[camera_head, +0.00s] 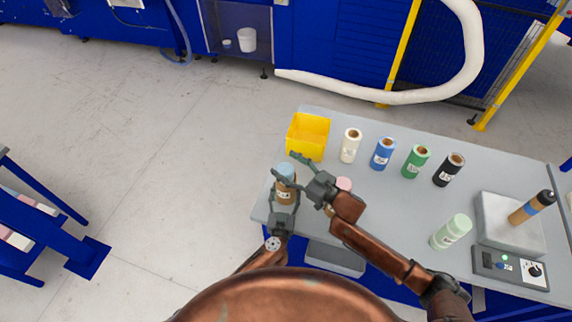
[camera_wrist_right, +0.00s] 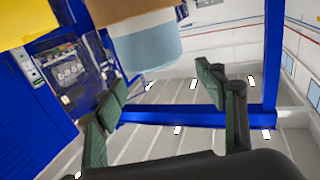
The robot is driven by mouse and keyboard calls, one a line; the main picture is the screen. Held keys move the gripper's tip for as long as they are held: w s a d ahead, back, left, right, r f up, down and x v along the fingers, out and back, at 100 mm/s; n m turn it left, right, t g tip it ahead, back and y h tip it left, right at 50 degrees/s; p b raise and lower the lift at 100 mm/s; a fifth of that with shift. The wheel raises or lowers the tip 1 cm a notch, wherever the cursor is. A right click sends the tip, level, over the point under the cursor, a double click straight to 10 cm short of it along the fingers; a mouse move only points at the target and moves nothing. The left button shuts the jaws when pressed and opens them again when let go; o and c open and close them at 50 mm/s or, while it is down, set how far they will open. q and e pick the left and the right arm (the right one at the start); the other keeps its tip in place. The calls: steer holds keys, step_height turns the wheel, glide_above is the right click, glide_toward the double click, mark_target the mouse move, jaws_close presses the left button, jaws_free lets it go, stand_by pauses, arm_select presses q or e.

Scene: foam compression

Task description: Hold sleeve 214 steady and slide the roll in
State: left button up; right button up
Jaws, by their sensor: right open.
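A brown sleeve (camera_head: 287,185) with a white label stands upright at the table's left end; its number is too small to read. A light blue roll (camera_head: 286,170) shows at its top, and I cannot tell how deep it sits. In the right wrist view the blue roll (camera_wrist_right: 150,50) protrudes from the brown sleeve (camera_wrist_right: 120,14). My left gripper (camera_head: 285,192) is closed around the sleeve's lower part. My right gripper (camera_head: 286,165) is open, its fingers spread on either side of the blue roll; its fingertips (camera_wrist_right: 163,85) also show in the right wrist view, apart from the roll.
A yellow bin (camera_head: 308,136) stands just behind. A pink roll (camera_head: 343,184) is partly hidden by my right arm. A pale green roll (camera_head: 452,232) and a grey device (camera_head: 507,238) are at right.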

steer(key=s+d+r, duration=0.3)
steer(key=s+d, duration=0.1)
steer(key=d, duration=0.1)
steer(key=shift+s+d, duration=0.15)
steer(key=shift+d, duration=0.05)
stand_by(0.7)
arm_select(q)
steer(key=o, duration=1.3)
steer(key=s, duration=0.4)
steer(key=s+a, duration=0.1)
steer(key=s, duration=0.7)
steer(key=shift+a, duration=0.15)
steer(key=shift+f, duration=0.1)
arm_select(e)
steer(key=shift+f, duration=0.1)
